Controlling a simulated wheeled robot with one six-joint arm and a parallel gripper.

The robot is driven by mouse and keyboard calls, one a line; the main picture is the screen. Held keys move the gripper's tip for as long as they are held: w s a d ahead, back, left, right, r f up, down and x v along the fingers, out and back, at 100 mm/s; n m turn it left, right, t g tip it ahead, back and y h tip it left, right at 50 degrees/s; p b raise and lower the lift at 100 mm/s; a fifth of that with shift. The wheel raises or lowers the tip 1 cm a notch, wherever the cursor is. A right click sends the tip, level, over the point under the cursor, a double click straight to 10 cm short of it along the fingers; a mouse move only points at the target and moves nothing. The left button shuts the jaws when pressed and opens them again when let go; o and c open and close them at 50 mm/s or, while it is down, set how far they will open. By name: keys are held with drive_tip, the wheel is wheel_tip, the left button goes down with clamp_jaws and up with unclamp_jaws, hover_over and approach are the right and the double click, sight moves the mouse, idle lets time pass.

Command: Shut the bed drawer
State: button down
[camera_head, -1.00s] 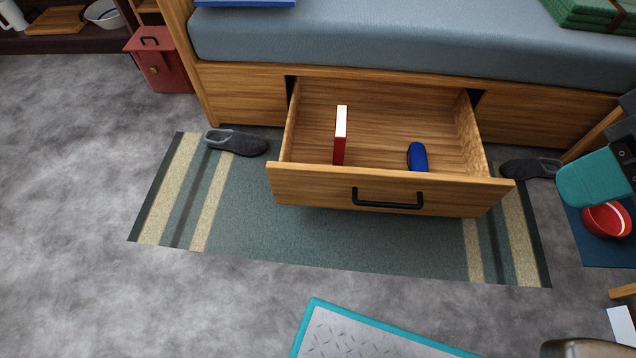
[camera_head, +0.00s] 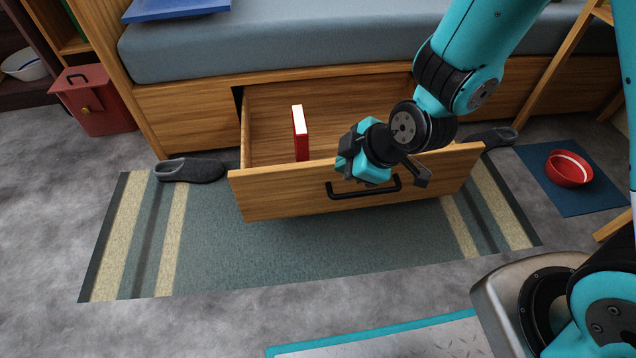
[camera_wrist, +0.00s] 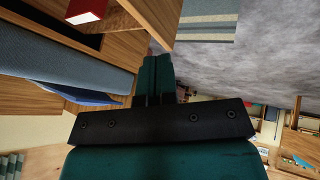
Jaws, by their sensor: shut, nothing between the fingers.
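The bed drawer (camera_head: 275,203) is open, pulled well out from under the bed, with a black bar handle (camera_head: 365,190) on its wooden front. A red book-like box (camera_head: 301,135) with a white top stands inside it. My gripper (camera_head: 357,163) overlaps the drawer front's top edge just above the handle in the head view; I cannot tell whether it touches. In the wrist view its teal fingers (camera_wrist: 157,72) are together and empty. My arm hides the drawer's right inside. The red box also shows at the wrist view's top left (camera_wrist: 88,10).
The bed's blue-grey mattress (camera_head: 270,45) is above the drawer. Dark slippers lie on either side, left (camera_head: 190,170) and right (camera_head: 492,137). A striped rug (camera_head: 270,250) lies beneath. A red bin (camera_head: 97,103) stands left; a red bowl (camera_head: 569,169) on a blue mat (camera_head: 590,205) is at right.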

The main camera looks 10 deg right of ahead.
wheel_tip(320, 180, down, 5)
drive_tip(key=w+n+b, duration=0.1)
drive_tip(key=b, duration=0.8)
approach(312, 173)
drive_tip(key=shift+t, duration=0.4)
drive_tip(key=f, duration=0.1)
drive_tip(key=w+a+f, duration=0.1)
drive_tip(key=f, duration=0.1)
drive_tip(key=a+f, duration=0.1)
drive_tip(key=f, duration=0.1)
drive_tip(key=shift+w+a, duration=0.15)
drive_tip(key=shift+w+r, duration=0.2)
drive_tip(key=shift+w, duration=0.1)
